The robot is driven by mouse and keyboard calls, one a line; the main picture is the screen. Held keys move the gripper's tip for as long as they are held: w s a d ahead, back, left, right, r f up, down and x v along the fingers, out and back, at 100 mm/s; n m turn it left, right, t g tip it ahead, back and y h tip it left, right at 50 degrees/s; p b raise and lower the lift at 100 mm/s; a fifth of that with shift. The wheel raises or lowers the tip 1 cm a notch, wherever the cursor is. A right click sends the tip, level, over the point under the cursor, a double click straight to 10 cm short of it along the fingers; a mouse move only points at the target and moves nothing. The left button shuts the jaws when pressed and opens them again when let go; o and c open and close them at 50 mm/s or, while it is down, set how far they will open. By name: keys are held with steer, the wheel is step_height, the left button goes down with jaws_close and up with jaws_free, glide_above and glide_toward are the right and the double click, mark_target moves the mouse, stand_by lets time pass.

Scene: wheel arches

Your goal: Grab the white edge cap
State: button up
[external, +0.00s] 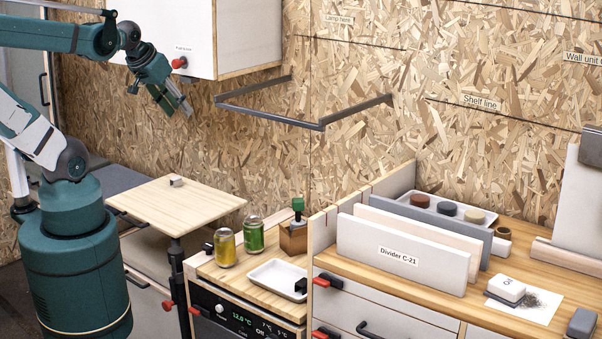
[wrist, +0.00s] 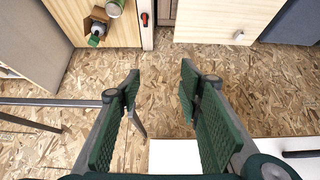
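A small whitish-grey piece (external: 176,181) sits alone on the light wooden table top (external: 205,204) at the left; it looks like the white edge cap, but it is too small to be sure. The same piece shows in the wrist view (wrist: 238,37) near the top right, close to the edge of the table top. My gripper (external: 184,107) is high above the table, well apart from the piece. In the wrist view my gripper (wrist: 160,84) has its two green pads wide apart, with nothing between them.
A wall cabinet (external: 250,35) and a dark metal frame (external: 270,118) are near my gripper. A lower counter holds two cans (external: 225,247), a white tray (external: 270,282) and a wooden box (external: 293,238) with a green-topped bottle. Upright divider boards (external: 400,252) stand at the right.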

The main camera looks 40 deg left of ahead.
steer(key=shift+o, duration=0.2)
steer(key=shift+w+a, duration=0.1)
stand_by(0.5)
steer(key=m+g+b, duration=0.1)
steer(key=g+b, duration=0.2)
steer(key=b, duration=0.4)
glide_toward(202, 176)
steer(key=shift+w+a+f+h, duration=0.2)
steer(key=shift+a+f+h, duration=0.1)
steer(key=shift+a+f, duration=0.1)
stand_by(0.3)
steer(key=shift+b+x, duration=0.35)
steer(key=shift+x, duration=0.95)
steer(key=shift+f, duration=0.1)
steer(key=shift+b+x, duration=0.65)
steer(key=shift+x, duration=1.85)
